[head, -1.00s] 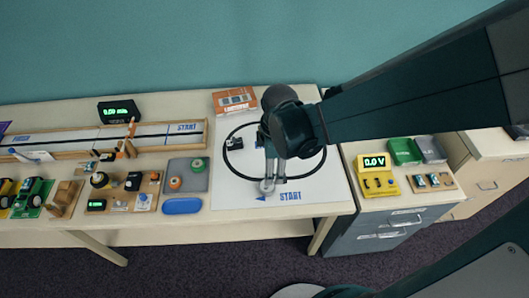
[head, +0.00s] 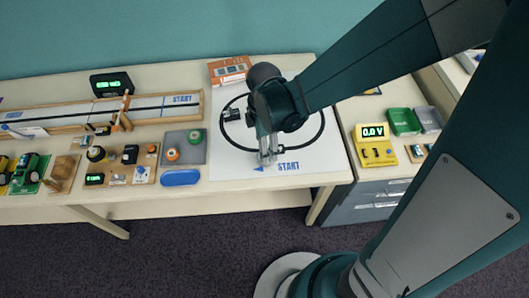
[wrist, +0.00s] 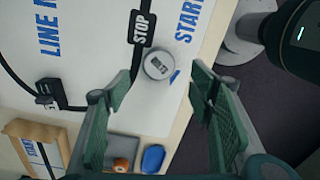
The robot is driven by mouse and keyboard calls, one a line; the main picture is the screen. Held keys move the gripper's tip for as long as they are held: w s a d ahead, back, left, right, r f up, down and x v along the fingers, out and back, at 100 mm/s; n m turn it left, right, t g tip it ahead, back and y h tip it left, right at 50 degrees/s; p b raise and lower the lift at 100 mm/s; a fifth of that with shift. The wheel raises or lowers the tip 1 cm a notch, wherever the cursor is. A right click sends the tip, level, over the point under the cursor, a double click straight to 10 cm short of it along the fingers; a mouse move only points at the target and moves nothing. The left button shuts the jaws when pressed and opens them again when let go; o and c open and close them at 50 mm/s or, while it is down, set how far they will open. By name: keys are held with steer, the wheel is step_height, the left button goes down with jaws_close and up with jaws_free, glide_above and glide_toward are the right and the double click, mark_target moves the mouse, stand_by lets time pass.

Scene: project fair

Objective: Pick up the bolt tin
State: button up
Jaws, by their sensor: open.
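The bolt tin (wrist: 158,66) is a small round pale tin with a dark bolt picture on its lid. In the wrist view it sits on the white mat, beside the STOP label and near the START lettering. My gripper (wrist: 160,88) is open, and the tin shows beyond and between its two green fingers, with nothing held. In the head view my gripper (head: 267,158) points down over the mat's front part, left of START. There the tin is mostly or wholly hidden by the fingers, and I cannot tell the remaining gap.
The white mat (head: 325,165) bears a black line loop and a small black robot (head: 231,114). A blue tray (head: 181,178), a grey mat with spools (head: 194,157) and an orange box (head: 229,70) stand nearby. A yellow meter (head: 375,145) stands right.

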steer(key=shift+f, duration=0.95)
steer(key=shift+w+d+f+b, duration=0.1)
steer(key=shift+f+b, duration=0.55)
steer(key=shift+f, duration=0.65)
steer(key=shift+d+f+b, duration=0.1)
steer(key=shift+f+b, duration=0.5)
steer(key=shift+f, duration=0.7)
steer(key=c, duration=1)
